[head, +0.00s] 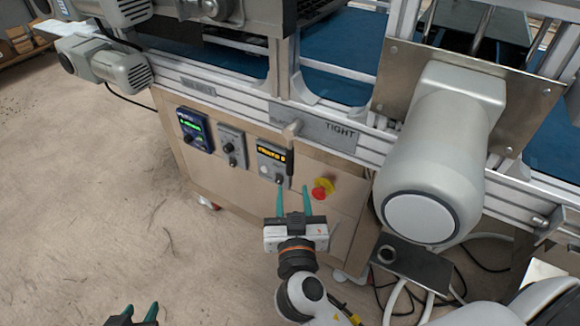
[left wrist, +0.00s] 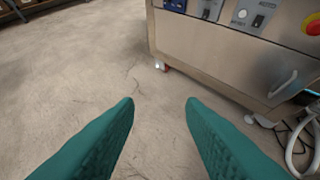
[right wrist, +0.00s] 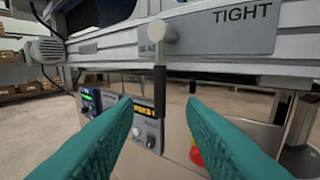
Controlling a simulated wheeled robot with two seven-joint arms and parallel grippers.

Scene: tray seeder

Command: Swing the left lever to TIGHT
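The lever (head: 291,150) hangs straight down from a pale pivot knob on the conveyor's side rail, with a dark grip at its lower end. In the right wrist view its black grip (right wrist: 159,92) shows between my fingertips. Behind the pivot is a grey plate (head: 330,130) reading TIGHT on the right; its left word is partly hidden. My right gripper (head: 293,193) is open below the lever, fingertips on either side of the grip's lower end; I cannot tell whether they touch it. My left gripper (head: 142,309) is open and empty, low over the floor.
A large grey motor (head: 432,165) juts out right of the lever. Below the rail are control boxes (head: 195,130) and a red stop button (head: 321,191) on the cabinet. Cables lie at lower right. The floor (head: 90,190) at left is clear.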

